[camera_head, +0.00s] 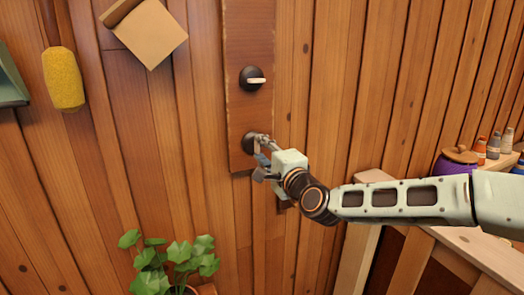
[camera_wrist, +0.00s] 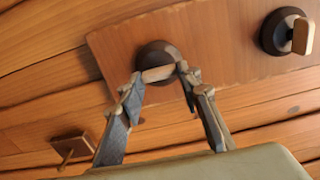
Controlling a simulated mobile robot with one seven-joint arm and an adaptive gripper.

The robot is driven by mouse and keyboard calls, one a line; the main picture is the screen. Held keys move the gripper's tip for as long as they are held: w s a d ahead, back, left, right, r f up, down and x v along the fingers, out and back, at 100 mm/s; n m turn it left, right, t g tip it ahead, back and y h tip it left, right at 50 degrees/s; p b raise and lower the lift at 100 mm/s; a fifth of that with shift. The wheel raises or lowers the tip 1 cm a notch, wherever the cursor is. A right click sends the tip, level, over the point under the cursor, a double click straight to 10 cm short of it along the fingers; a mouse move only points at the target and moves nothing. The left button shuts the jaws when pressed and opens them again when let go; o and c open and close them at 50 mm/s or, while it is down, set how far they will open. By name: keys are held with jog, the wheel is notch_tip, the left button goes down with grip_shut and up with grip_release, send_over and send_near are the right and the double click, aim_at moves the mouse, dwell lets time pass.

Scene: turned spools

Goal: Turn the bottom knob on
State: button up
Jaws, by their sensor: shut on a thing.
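A reddish wooden board (camera_head: 249,45) on the plank wall carries a dark round upper knob (camera_head: 246,84) with a pale lever lying about level. The bottom knob (camera_head: 247,143) sits below it, partly hidden by my gripper (camera_head: 263,146). In the wrist view, the bottom knob (camera_wrist: 152,51) has its pale lever between my fingertips (camera_wrist: 160,73), one at each end, and my gripper is shut on it. The upper knob (camera_wrist: 275,33) shows there at the right, clear of my fingers.
A wooden peg on a square plate (camera_wrist: 72,150) sticks out below the board. A leafy plant (camera_head: 172,262) stands low in front of the wall. A yellow sponge-like thing (camera_head: 63,78) hangs at left. A bench (camera_head: 470,242) with a purple pot (camera_head: 455,163) and bottles stands at right.

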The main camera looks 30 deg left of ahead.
jog(key=o, duration=1.2)
jog(key=shift+c, duration=0.2)
jog(key=v, duration=1.2)
jog(key=shift+w, duration=0.1)
